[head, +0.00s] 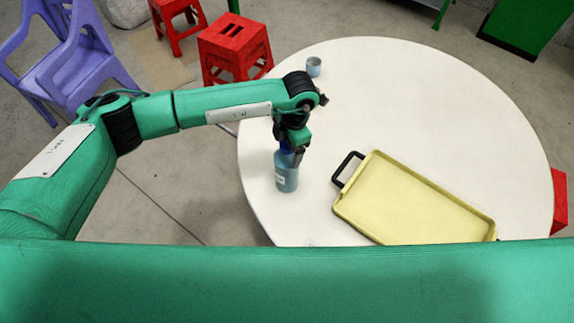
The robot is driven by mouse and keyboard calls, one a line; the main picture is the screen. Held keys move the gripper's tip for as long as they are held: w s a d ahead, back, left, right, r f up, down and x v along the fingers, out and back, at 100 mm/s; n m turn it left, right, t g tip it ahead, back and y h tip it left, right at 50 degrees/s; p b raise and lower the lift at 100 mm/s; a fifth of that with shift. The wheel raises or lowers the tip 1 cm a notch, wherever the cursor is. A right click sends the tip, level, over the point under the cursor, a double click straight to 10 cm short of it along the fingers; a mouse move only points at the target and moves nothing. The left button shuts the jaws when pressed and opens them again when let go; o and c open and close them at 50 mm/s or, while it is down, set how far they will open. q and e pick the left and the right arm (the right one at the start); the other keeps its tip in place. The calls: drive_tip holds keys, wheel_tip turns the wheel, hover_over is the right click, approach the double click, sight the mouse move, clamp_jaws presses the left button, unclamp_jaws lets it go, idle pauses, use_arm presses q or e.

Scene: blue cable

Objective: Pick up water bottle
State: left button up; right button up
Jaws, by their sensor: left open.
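The water bottle (287,172) stands upright on the white round table (440,110), near its left edge. It has a blue-grey body with a pale label and a darker blue top. My left gripper (291,146) points down at the bottle's top, with its fingers around or right beside the upper part. The fingers are open. I cannot tell whether they touch the bottle. The gripper and wrist partly hide the bottle's top. My right gripper is not in view.
A yellow tray (410,200) with a black handle (347,168) lies right of the bottle. A small grey-blue cup (313,66) stands at the table's far edge. Red stools (234,45) and a purple chair (70,55) stand on the floor at left. The table's far right is clear.

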use_arm(q)
drive_tip(key=shift+s+a+f+p, duration=0.15)
drive_tip(key=shift+f+p, duration=0.25)
drive_tip(key=shift+f, duration=0.95)
drive_tip(key=shift+c, duration=0.4)
drive_tip(key=shift+r, duration=0.1)
clamp_jaws()
